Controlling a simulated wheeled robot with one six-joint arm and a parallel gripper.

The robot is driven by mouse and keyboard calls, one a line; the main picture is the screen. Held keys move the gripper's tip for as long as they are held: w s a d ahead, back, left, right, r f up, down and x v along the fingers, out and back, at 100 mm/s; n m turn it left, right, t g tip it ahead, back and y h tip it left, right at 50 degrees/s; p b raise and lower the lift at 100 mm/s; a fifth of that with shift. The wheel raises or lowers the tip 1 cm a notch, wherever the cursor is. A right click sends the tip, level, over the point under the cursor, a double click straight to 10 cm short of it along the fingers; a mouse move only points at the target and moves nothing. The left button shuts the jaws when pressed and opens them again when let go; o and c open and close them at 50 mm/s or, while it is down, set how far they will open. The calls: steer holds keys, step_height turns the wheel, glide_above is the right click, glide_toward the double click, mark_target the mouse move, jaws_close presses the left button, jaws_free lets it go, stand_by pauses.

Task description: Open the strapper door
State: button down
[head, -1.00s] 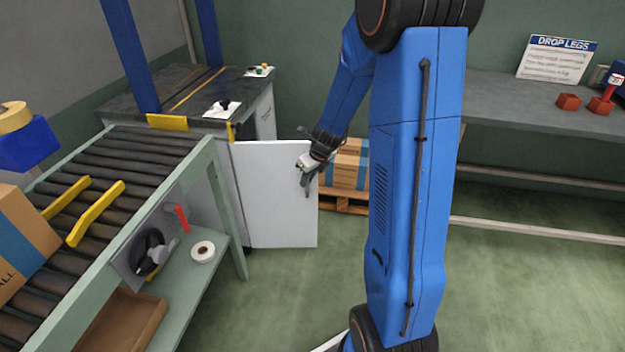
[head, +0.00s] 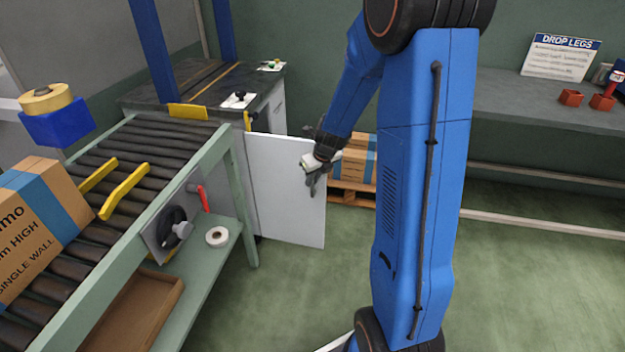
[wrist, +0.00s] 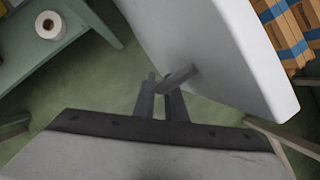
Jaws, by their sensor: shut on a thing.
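The strapper door (head: 283,190) is a white panel that stands swung out from the strapper (head: 180,100), beside the end of the roller conveyor. My gripper (head: 314,180) is at the door's outer edge in the head view. In the wrist view the door (wrist: 215,45) fills the upper right, and its grey handle (wrist: 181,76) sticks out from its face. The fingers of my gripper (wrist: 163,92) are shut on this handle. The inside of the strapper is mostly hidden behind the door.
The roller conveyor (head: 150,150) with a large carton (head: 38,225) is at the left. Its lower shelf holds a white tape roll (head: 217,236). Cartons on a pallet (head: 352,190) stand behind the door. A grey bench (head: 540,100) is at the right. The green floor is clear in front.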

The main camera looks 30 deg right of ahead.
steer(key=c, duration=1.8)
jaws_free()
steer(key=shift+r, duration=0.1)
steer(key=v, duration=1.7)
steer(key=shift+s+r, duration=0.1)
steer(key=s+a+r+n, duration=0.1)
steer(key=s+a+n, duration=0.3)
steer(key=s+n, duration=0.5)
steer(key=s+a+r+n, duration=0.2)
steer(key=s+n, duration=0.7)
steer(key=n, duration=0.5)
steer(key=s+a+r+n, duration=0.2)
steer(key=s+a+n, duration=0.3)
steer(key=s+n, duration=0.4)
steer(key=shift+s+a+n+h, duration=0.15)
steer(key=shift+n, duration=0.5)
steer(key=shift+s+a+n+h, duration=0.15)
steer(key=shift+a+n, duration=0.05)
steer(key=shift+n, duration=0.45)
